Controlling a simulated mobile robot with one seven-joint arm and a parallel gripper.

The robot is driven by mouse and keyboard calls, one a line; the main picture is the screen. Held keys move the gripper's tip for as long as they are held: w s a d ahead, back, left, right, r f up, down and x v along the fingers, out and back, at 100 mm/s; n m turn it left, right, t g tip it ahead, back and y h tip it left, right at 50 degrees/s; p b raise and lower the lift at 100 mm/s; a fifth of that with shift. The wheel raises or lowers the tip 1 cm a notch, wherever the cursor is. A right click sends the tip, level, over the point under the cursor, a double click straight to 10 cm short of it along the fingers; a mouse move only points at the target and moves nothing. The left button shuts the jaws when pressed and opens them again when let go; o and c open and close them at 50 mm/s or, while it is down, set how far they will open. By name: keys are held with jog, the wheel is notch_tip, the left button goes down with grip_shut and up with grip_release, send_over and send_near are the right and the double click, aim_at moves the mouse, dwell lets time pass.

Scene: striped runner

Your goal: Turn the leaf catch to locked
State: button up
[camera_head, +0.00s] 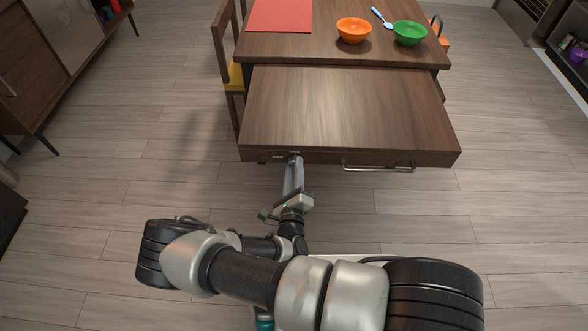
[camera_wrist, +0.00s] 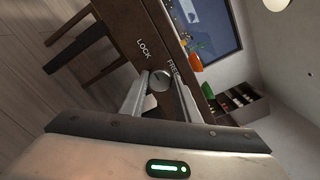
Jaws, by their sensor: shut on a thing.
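The table leaf (camera_head: 345,108) is pulled out from the wooden table. The leaf catch (camera_wrist: 159,79) is a small round grey knob on the leaf's front edge. In the wrist view the words LOCK (camera_wrist: 144,48) and FREE (camera_wrist: 173,67) are printed beside it. My gripper (camera_head: 294,161) reaches the front edge from below, left of the bar handle (camera_head: 380,168). Its two fingers sit on either side of the knob and are shut on it. The fingers hide part of the knob, and I cannot tell which word it points to.
On the table (camera_head: 325,47) are a red mat (camera_head: 280,15), an orange bowl (camera_head: 354,30), a green bowl (camera_head: 409,33) and a blue spoon (camera_head: 381,17). A chair (camera_head: 228,50) stands at the left. The floor on both sides is clear.

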jog(key=o, duration=1)
jog(key=shift+o, duration=0.2)
jog(key=shift+s, duration=0.15)
jog(key=s+p, duration=0.1)
jog(key=s, duration=1.6)
jog(key=shift+a, duration=0.3)
jog(key=shift+s, duration=0.1)
